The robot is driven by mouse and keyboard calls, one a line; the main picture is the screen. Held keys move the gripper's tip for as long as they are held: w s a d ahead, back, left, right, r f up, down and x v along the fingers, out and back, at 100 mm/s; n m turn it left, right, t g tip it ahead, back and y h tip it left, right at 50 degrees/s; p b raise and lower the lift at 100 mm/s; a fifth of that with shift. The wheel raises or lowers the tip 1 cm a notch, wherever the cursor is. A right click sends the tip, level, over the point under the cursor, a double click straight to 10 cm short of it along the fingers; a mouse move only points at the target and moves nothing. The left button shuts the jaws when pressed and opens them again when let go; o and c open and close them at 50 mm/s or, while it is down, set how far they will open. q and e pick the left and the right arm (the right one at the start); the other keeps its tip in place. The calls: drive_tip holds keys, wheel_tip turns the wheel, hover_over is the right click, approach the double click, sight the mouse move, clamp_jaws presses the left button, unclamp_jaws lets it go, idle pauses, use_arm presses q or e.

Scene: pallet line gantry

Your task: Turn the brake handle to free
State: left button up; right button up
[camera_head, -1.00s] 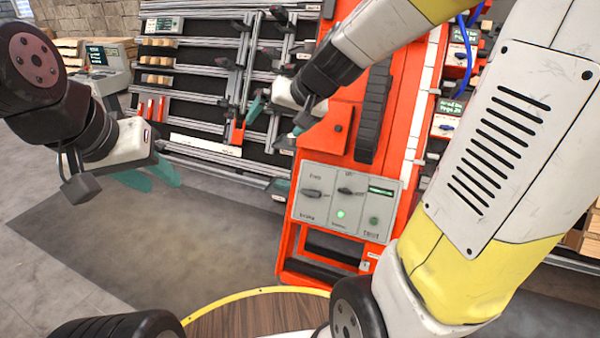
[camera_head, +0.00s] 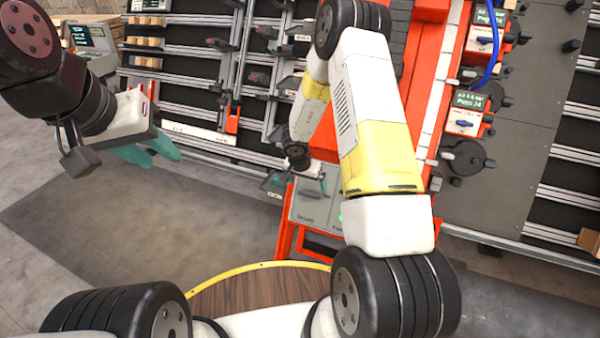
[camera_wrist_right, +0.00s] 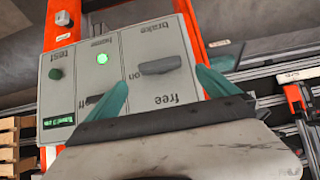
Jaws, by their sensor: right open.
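The grey brake handle (camera_wrist_right: 160,65) shows in the right wrist view on a grey panel (camera_wrist_right: 115,50), between the printed words "brake" and "free". It lies roughly crosswise in that picture, slightly tilted. My right gripper (camera_wrist_right: 162,84) is open, its two teal fingers spread to either side of the handle's ends, with no contact visible. In the head view my right gripper (camera_head: 308,182) is in front of the panel (camera_head: 312,206), and my arm hides the handle there. My left gripper (camera_head: 150,154) is at the left, away from the panel; its teal fingers look apart and empty.
The panel also has a lit green lamp (camera_wrist_right: 102,58), a dark green button (camera_wrist_right: 56,73) and a small display (camera_wrist_right: 60,122). It sits on an orange frame (camera_head: 285,232). Rails with clamps (camera_head: 200,95) stand behind. The floor at left is clear.

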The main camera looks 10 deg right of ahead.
sight(309, 192)
drive_tip(key=x, duration=0.6)
drive_tip(key=shift+w+d+f, duration=0.1)
drive_tip(key=shift+w+f, duration=0.1)
drive_tip(key=shift+f, duration=0.1)
drive_tip(key=c, duration=1.4)
